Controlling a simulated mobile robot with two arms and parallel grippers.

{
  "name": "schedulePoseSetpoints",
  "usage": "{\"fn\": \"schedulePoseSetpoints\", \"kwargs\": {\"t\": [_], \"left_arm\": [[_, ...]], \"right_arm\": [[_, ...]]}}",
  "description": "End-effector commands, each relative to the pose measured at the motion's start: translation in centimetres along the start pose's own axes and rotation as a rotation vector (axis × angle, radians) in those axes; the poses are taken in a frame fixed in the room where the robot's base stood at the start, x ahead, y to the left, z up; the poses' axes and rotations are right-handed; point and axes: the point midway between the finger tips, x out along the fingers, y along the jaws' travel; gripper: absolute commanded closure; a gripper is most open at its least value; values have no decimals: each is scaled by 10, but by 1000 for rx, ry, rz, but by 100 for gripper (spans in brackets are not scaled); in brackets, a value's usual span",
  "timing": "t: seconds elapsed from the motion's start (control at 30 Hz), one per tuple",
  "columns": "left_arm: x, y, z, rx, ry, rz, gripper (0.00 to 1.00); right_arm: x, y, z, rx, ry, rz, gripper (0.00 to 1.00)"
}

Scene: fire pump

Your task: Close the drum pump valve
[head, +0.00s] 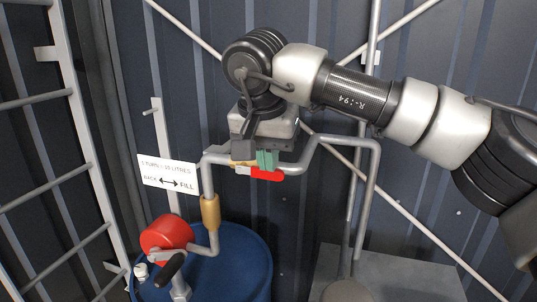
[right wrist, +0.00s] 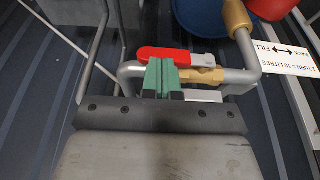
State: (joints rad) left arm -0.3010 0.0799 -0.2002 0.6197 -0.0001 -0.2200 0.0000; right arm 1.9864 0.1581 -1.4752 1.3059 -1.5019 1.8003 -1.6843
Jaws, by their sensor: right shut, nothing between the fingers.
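The drum pump valve has a red lever handle (head: 267,175), which also shows in the right wrist view (right wrist: 176,54). The lever lies roughly along the grey pipe (head: 331,138). The brass valve body (right wrist: 203,75) is partly covered in the head view. My right gripper (head: 266,160) is shut and empty, its green fingertips pressed together. In the right wrist view the fingertips (right wrist: 160,76) overlap the lever's left half. Whether they touch it I cannot tell. My left gripper is out of view.
A blue drum (head: 236,262) carries a red pump (head: 166,233) with a crank. A white sign (head: 167,174) hangs beside the pipe. A white ladder (head: 75,125) stands at the left. A grey box top (head: 400,272) is at lower right. A corrugated wall is close behind.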

Motion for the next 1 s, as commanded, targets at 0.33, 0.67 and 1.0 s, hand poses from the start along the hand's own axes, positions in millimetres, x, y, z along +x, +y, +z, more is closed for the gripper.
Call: {"fn": "schedulePoseSetpoints", "kwargs": {"t": [0.33, 0.67, 1.0], "left_arm": [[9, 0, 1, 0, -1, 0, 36], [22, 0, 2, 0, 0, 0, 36], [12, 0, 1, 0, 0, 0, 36]], "right_arm": [[5, 1, 1, 8, -1, -29, 100], [8, 4, 2, 39, -1, -130, 100], [-6, 4, 3, 38, 1, -130, 100]]}}
